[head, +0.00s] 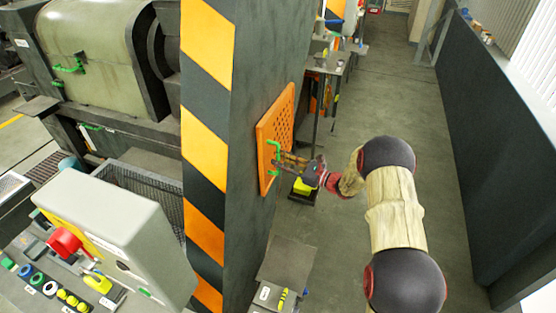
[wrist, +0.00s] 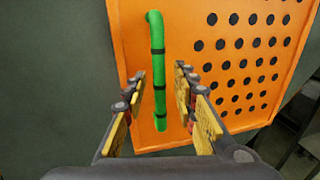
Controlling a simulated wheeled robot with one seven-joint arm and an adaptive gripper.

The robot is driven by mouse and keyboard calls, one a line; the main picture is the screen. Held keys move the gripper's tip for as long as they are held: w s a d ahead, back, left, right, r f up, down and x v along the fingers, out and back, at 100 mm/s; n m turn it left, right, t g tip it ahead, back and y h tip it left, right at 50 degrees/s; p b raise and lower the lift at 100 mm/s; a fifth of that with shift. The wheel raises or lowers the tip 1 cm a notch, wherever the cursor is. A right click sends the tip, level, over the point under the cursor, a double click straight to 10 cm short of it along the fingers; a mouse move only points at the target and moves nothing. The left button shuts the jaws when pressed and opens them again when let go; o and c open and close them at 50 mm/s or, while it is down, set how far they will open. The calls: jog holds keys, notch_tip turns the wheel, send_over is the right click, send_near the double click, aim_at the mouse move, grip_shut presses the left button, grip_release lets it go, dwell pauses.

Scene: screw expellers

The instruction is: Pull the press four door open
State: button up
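The door is an orange panel with rows of dark round holes (head: 283,122), on the side of a dark pillar. In the wrist view the orange door (wrist: 190,20) fills the upper middle and right. A green upright bar handle with dark bands (wrist: 157,62) stands near the door's left edge; it also shows in the head view (head: 275,150). My gripper (wrist: 160,82) is open, with its yellow-padded fingers on either side of the handle in the picture. In the head view my gripper (head: 283,162) is at the handle. I cannot tell whether a finger touches it.
The black and yellow striped pillar (head: 207,90) stands left of the door. A grey control panel with a red knob (head: 120,235) is at the lower left. A grey box (head: 286,262) sits low by the pillar. Open floor (head: 385,90) lies right, up to a dark wall (head: 490,150).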

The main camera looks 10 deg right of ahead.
jog(key=shift+w+a, duration=0.5)
jog(key=c, duration=0.3)
jog(key=c, duration=0.4)
grip_shut()
